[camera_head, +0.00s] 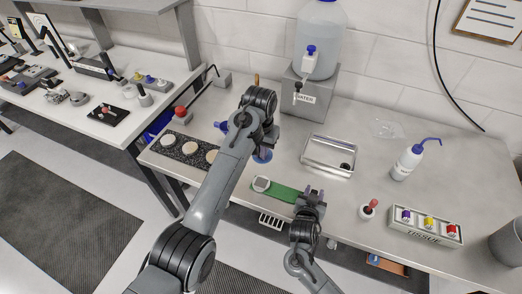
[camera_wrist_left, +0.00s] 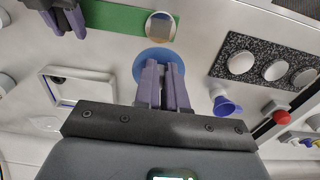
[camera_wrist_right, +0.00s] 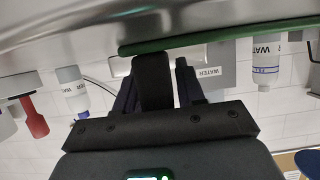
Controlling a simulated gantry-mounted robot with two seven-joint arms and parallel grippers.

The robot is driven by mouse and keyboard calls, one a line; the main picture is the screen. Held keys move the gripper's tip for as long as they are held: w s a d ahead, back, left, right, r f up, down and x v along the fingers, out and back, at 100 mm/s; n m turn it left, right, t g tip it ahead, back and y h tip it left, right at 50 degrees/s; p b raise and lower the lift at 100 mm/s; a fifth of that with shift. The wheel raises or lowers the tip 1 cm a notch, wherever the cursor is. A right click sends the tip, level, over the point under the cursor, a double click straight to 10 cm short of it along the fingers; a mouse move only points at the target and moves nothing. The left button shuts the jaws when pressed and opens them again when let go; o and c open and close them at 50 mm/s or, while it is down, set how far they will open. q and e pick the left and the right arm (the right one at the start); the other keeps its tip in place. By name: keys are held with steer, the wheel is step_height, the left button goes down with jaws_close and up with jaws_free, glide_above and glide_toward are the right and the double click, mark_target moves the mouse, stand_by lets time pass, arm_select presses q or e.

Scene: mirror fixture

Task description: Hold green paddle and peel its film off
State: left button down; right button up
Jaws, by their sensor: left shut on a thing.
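The green paddle (camera_head: 284,193) lies level near the table's front edge, its round pale mirror (camera_head: 261,183) at the left end. The mirror also shows in the left wrist view (camera_wrist_left: 160,26). My right gripper (camera_head: 311,197) is at the paddle's other end. In the right wrist view its fingers (camera_wrist_right: 158,85) close on a dark block under the green strip (camera_wrist_right: 215,38), apparently the paddle's grip. My left gripper (camera_head: 264,146) is shut above and behind the mirror. A blue disc, seemingly the film (camera_wrist_left: 146,60), is at its fingertips, apart from the mirror.
A silver tray (camera_head: 327,156) lies behind the paddle, with a water dispenser (camera_head: 318,95) further back. A black speckled holder with white discs (camera_head: 190,148) is on the left.

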arm_select(q)
steer(key=shift+s+a, duration=0.15)
steer(key=shift+s, duration=0.25)
arm_select(e)
steer(key=o, duration=0.3)
steer(key=shift+o, duration=0.2)
steer(key=shift+v, duration=4)
steer(key=shift+f, duration=0.15)
steer(key=x, duration=0.7)
steer(key=shift+w+d, duration=0.15)
steer(key=shift+w, duration=0.2)
arm_select(q)
steer(key=shift+f, duration=0.3)
arm_select(e)
steer(key=shift+w, duration=0.2)
arm_select(q)
steer(key=shift+f, duration=0.8)
arm_select(e)
steer(key=shift+s, duration=0.15)
